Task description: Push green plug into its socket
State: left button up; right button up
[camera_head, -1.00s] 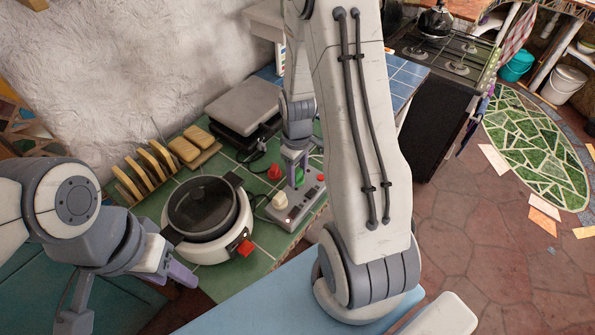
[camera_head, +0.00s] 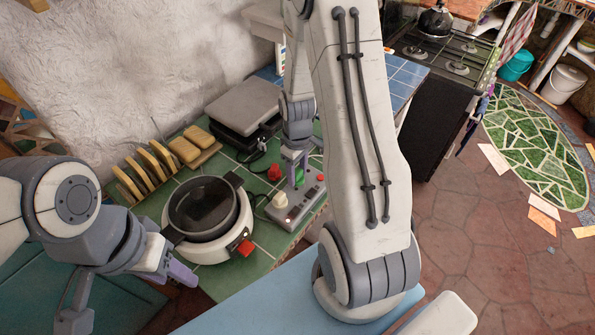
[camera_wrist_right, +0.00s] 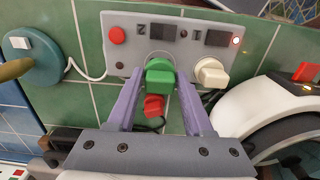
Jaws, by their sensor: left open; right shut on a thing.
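The green plug (camera_wrist_right: 159,78) is between the purple fingers of my right gripper (camera_wrist_right: 158,92), which is shut on it. It also shows in the head view (camera_head: 299,176). The plug is at the grey socket strip (camera_wrist_right: 137,27), over a round socket whose rim shows behind it. I cannot tell how deep it sits. A white plug (camera_wrist_right: 211,72) stands in the strip beside it. A small lamp near the white plug is lit; the one left of the green plug looks dark. My left gripper (camera_head: 172,281) is open and empty, low at the left in the head view, off the counter.
A red plug (camera_head: 275,172) lies on the green tiled counter (camera_head: 259,237) close to the strip. A white cooker (camera_head: 222,247) stands left of the strip. A bread rack (camera_head: 150,168) and a grey-lidded appliance (camera_head: 243,106) are behind. My right arm hides part of the counter.

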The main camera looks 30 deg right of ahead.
aim_at(297, 171)
jog(key=shift+f+b, duration=0.85)
jog(key=shift+f, duration=0.3)
dwell(0.5)
jog(key=o, duration=1.3)
jog(key=shift+o, duration=0.2)
jog(key=shift+r, duration=0.1)
notch_tip(297, 171, up, 10)
jog(key=shift+r+b, duration=0.2)
jog(key=shift+b, duration=0.35)
jog(key=s+a+r+n, duration=0.1)
jog(key=s+a+r, duration=0.1)
jog(key=a, duration=0.6)
jog(key=s+a+r+n, duration=0.1)
jog(key=s+a+r, duration=0.15)
jog(key=a, duration=0.45)
jog(key=s+a+r+n+y, duration=0.1)
jog(key=s+a+r, duration=0.1)
jog(key=s+a, duration=0.7)
jog(key=s, duration=0.4)
jog(key=shift+b, duration=0.3)
